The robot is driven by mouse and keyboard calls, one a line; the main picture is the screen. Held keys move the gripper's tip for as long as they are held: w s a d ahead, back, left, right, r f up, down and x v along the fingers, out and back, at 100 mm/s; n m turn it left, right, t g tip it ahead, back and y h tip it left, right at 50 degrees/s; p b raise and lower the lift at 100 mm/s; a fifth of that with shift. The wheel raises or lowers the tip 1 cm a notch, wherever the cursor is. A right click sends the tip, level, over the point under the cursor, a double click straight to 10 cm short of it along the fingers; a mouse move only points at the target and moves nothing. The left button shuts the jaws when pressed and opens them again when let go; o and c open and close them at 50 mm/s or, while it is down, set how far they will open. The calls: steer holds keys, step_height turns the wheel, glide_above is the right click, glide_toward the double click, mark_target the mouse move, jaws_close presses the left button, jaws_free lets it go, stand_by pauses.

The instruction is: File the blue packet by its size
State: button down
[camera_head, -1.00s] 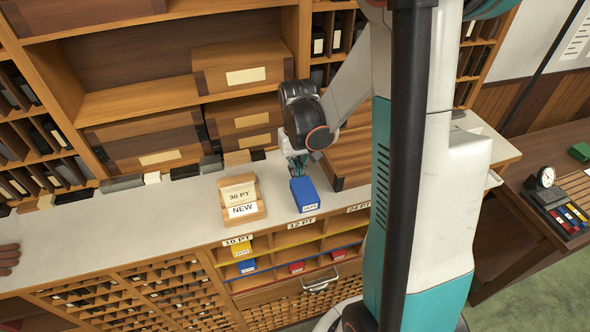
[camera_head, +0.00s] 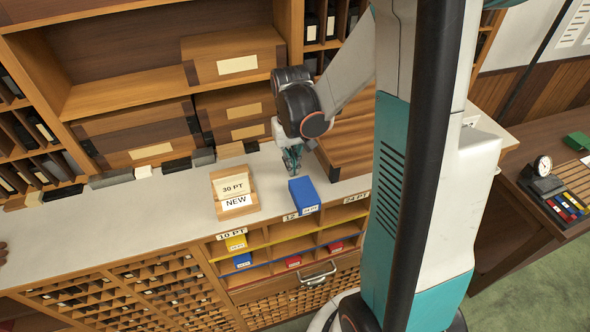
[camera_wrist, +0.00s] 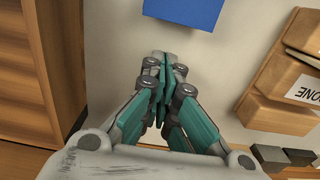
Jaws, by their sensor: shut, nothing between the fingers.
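The blue packet (camera_head: 304,194) lies on the pale counter top at its front edge, covering part of the 12 PT label. It has a small white label on its front, too small to read. My gripper (camera_head: 292,160) is shut and empty, just behind the packet. In the wrist view, the shut fingertips (camera_wrist: 162,66) point toward the blue packet (camera_wrist: 186,10), with a small gap between. The rack below the counter has columns labelled 10 PT (camera_head: 231,235), 12 PT (camera_head: 290,217) and 24 PT (camera_head: 356,197); yellow, blue and red packets lie in it.
A slatted wooden case (camera_head: 345,150) lies to the right of my gripper. Dark and light blocks (camera_head: 110,178) line the back of the counter. The counter's left part is clear.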

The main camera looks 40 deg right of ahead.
step_height(320, 180, up, 10)
steer(key=shift+w, duration=0.4)
steer(key=shift+s+d+f, duration=0.1)
